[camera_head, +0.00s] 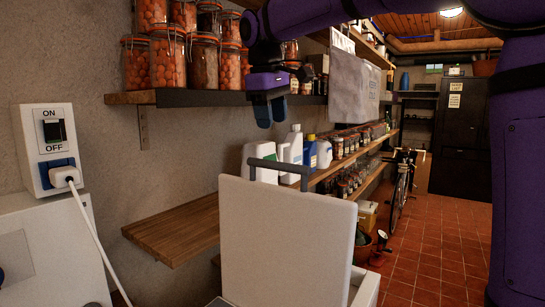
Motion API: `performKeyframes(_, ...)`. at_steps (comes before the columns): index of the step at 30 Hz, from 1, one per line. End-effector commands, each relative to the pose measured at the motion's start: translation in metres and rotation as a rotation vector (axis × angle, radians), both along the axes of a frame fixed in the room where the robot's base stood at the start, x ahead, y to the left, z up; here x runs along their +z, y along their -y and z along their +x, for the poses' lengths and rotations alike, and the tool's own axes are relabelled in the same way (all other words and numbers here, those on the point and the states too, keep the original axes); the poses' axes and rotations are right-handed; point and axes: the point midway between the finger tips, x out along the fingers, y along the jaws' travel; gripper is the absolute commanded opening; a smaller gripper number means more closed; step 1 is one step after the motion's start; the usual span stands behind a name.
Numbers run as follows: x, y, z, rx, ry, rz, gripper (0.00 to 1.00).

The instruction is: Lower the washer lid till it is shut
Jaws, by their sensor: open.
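The washer lid (288,238) is a flat white panel that stands upright, raised, in the lower middle of the view. A grey bar handle (278,166) runs along its top edge. Part of the washer's white body (366,290) shows at the lid's lower right; most of it is out of the frame. My purple gripper (270,113) hangs fingers down above the lid's top left part, in front of the shelf of jars in the picture. It is open, with its two blue fingertips a small distance apart and nothing between them. It is apart from the lid.
A shelf with orange-filled preserve jars (168,60) is behind my gripper. A wooden board (175,228) juts from the wall left of the lid. An ON/OFF switch box (48,145) with a plugged cord is at far left. Bottles (293,150) stand behind the lid. Tiled floor (440,245) is open at right.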

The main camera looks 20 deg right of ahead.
Motion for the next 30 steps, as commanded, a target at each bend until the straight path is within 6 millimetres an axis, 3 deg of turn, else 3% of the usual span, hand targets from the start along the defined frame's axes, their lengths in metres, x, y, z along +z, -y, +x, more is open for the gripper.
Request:
performKeyframes(5,-0.019,0.003,0.002,-0.001,-0.003,-0.001,0.48)
performKeyframes(18,-0.089,0.014,0.01,-0.002,-0.003,-0.001,0.48)
performKeyframes(30,-0.104,0.017,0.012,-0.001,0.0,0.0,0.48)
